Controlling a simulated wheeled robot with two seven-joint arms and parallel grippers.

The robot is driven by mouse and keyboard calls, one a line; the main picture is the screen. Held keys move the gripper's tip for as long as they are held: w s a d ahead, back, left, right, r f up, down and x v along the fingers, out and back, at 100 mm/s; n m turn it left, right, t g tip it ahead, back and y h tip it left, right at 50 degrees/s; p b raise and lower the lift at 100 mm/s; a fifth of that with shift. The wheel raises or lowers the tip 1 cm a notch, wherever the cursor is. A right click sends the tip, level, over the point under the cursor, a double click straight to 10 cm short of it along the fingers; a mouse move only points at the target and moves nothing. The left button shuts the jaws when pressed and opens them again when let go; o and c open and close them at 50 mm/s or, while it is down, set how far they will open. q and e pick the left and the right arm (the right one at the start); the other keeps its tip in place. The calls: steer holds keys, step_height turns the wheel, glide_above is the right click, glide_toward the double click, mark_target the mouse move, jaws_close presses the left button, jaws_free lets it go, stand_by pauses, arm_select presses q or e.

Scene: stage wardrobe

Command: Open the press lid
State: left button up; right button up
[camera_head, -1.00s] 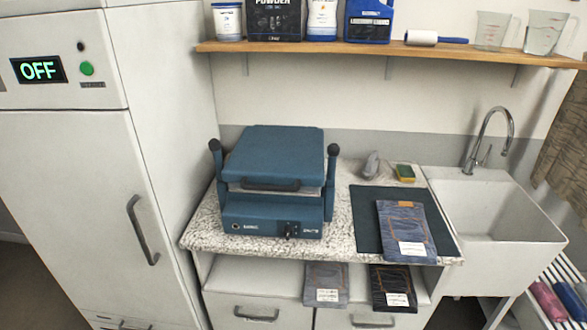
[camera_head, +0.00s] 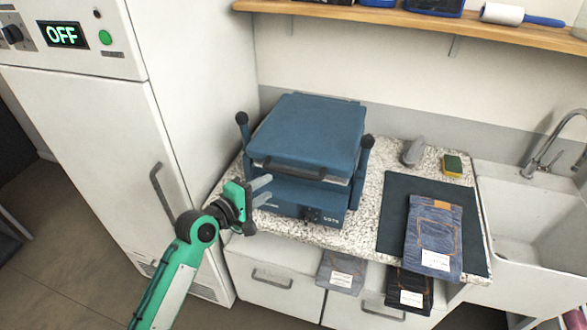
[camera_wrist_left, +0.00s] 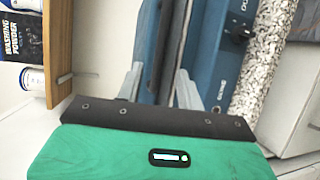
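The blue press (camera_head: 305,158) stands on the speckled counter, its lid (camera_head: 312,133) down. A dark handle (camera_head: 294,170) runs along the lid's front edge. My left gripper (camera_head: 266,188) is at the press's front left corner, fingers apart and pointing toward it. In the left wrist view the open fingers (camera_wrist_left: 160,88) stand on either side of part of the blue press (camera_wrist_left: 165,50), with no contact that I can make out. My right gripper is not in view.
The tall white cabinet (camera_head: 90,120) with an OFF display stands left of the press. Folded jeans (camera_head: 433,235) lie on a dark mat (camera_head: 398,205) to the right, beside the sink (camera_head: 515,220). A wooden shelf (camera_head: 420,25) hangs above.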

mark_target(289, 174)
arm_select(q)
steer(key=p+x, duration=0.2)
steer(key=x, duration=0.7)
steer(key=shift+x, duration=1)
steer(key=shift+c, duration=0.4)
steer(key=shift+f, duration=0.1)
jaws_close()
